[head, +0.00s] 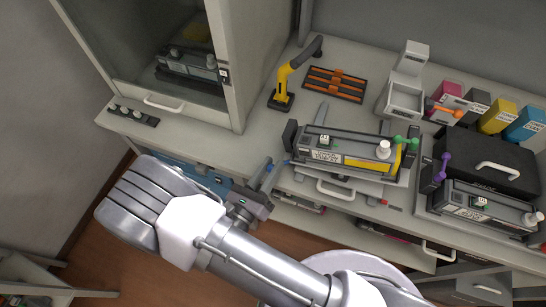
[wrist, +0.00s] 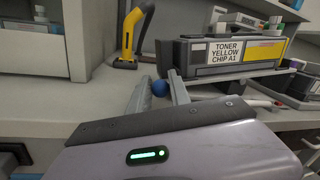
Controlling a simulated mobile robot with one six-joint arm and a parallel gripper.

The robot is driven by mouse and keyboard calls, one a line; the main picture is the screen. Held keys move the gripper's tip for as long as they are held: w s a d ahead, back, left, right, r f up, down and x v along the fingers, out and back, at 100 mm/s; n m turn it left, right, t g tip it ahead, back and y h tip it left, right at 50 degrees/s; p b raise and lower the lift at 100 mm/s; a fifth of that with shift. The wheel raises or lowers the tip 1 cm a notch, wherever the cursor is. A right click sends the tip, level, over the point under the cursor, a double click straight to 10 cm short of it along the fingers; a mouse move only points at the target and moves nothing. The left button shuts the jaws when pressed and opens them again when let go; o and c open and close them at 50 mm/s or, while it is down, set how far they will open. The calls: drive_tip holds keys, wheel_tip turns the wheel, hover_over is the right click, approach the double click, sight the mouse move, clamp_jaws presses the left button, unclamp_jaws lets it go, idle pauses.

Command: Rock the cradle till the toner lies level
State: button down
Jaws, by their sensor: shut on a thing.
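A grey toner cartridge (head: 345,150) with a yellow stripe lies in a cradle on the counter. In the wrist view the cartridge (wrist: 225,50) is labelled "TONER YELLOW CHIP A1" and looks close to level; the toner inside is hidden. A blue ball knob (wrist: 160,88) sits at the cradle's left end, between my fingers. My gripper (head: 272,174) reaches the counter's front edge from the left and is shut on the knob. The wrist view shows the two fingers of my gripper (wrist: 160,92) on either side of it.
A second cartridge (head: 485,208) with a purple knob stands at the right, by a black case (head: 495,158). A yellow hand tool (head: 284,85), orange-and-black rack (head: 334,84) and colored toner boxes (head: 498,117) stand behind. A glass-fronted cabinet (head: 225,70) rises at the left.

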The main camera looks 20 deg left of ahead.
drive_tip(key=c, duration=1.2)
unclamp_jaws()
drive_tip(key=p+v, duration=0.2)
drive_tip(key=v, duration=1.5)
drive_tip(key=shift+s+p, duration=0.2)
drive_tip(key=shift+p, duration=0.15)
